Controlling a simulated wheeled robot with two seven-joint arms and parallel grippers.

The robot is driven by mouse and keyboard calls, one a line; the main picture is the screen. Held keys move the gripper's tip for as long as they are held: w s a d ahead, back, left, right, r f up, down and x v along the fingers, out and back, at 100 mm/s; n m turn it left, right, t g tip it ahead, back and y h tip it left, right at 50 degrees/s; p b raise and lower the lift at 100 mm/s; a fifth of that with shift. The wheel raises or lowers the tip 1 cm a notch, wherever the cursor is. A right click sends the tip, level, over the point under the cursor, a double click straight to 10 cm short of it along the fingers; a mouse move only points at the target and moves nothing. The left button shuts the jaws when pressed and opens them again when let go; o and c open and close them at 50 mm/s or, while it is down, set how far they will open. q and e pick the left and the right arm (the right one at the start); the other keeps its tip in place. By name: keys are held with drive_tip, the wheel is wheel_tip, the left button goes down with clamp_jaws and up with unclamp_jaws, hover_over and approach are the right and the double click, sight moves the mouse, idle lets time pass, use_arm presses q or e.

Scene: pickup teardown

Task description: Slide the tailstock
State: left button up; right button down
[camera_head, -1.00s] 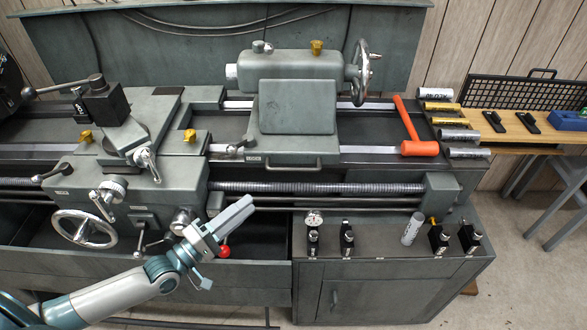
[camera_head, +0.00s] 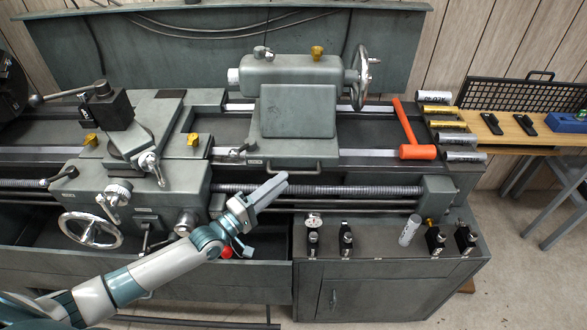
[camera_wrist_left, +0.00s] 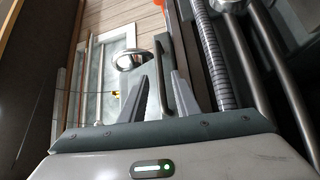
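The tailstock (camera_head: 293,72) is a grey-green casting on the lathe bed, with a handwheel (camera_head: 362,75) at its right end. A dark bar handle (camera_head: 312,168) runs along the front of its base. My left gripper (camera_head: 281,180) is just in front of and below this handle, its fingers pointing up and right. In the left wrist view the two grey fingers (camera_wrist_left: 162,98) stand apart, and a dark bar, which looks like the handle, shows between them. I cannot tell whether they touch it. My right gripper is not in view.
The carriage (camera_head: 150,180) with its tool post stands left of the tailstock. An orange hammer (camera_head: 417,152) lies on the bed to the right. The leadscrew (camera_head: 340,190) runs below the handle. Small tools stand on the cabinet (camera_head: 385,262) in front.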

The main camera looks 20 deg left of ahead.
sight(293, 173)
use_arm(q)
drive_tip(key=p+x, duration=0.1)
drive_tip(key=x, duration=0.5)
drive_tip(key=shift+c, duration=0.6)
clamp_jaws()
